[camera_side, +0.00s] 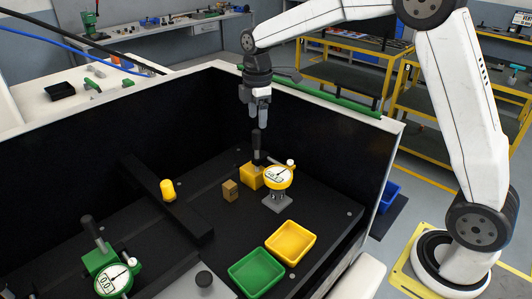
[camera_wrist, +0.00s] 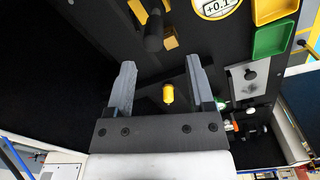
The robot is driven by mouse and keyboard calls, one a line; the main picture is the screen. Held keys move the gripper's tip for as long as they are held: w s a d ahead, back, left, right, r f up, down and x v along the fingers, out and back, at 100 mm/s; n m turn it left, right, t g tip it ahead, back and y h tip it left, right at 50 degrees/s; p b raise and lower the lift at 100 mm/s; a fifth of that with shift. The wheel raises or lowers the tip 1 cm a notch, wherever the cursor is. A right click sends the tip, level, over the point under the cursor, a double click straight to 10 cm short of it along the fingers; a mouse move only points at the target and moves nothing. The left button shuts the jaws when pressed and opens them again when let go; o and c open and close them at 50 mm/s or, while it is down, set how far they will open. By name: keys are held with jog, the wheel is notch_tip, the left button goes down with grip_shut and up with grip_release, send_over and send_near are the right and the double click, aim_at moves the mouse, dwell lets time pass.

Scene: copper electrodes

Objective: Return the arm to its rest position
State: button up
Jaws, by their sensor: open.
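My gripper (camera_side: 259,113) hangs pointing down inside the black-walled work box, above the black handle (camera_side: 256,140) of a yellow fixture (camera_side: 251,177). In the side view its fingertips look a little above that handle. In the wrist view my gripper (camera_wrist: 160,64) has its two grey fingers wide apart with nothing held between them.
A yellow dial gauge (camera_side: 278,178) and a small brown block (camera_side: 230,190) stand near the fixture. A yellow tray (camera_side: 290,243) and green tray (camera_side: 256,273) lie in front. A green gauge (camera_side: 114,279) stands front left. The box's far wall (camera_side: 330,118) rises behind my gripper.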

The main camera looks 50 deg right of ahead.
jog(key=s+f+m, duration=0.1)
jog(key=s+m, duration=0.1)
jog(key=s, duration=0.1)
jog(key=s+f+m, duration=0.2)
jog(key=s+a+f+m+t, duration=0.1)
jog(key=s+f+m, duration=0.1)
jog(key=s, duration=0.1)
jog(key=shift+s, duration=0.3)
jog(key=s+f+m, duration=0.2)
jog(key=s+m, duration=0.2)
jog(key=s, duration=0.2)
jog(key=s+f+m+t, duration=0.1)
jog(key=s+f+m, duration=0.2)
jog(key=s, duration=0.3)
jog(key=shift+s+a+f+m, duration=0.2)
jog(key=shift+s+a+m, duration=0.05)
jog(key=shift+a+m, duration=0.15)
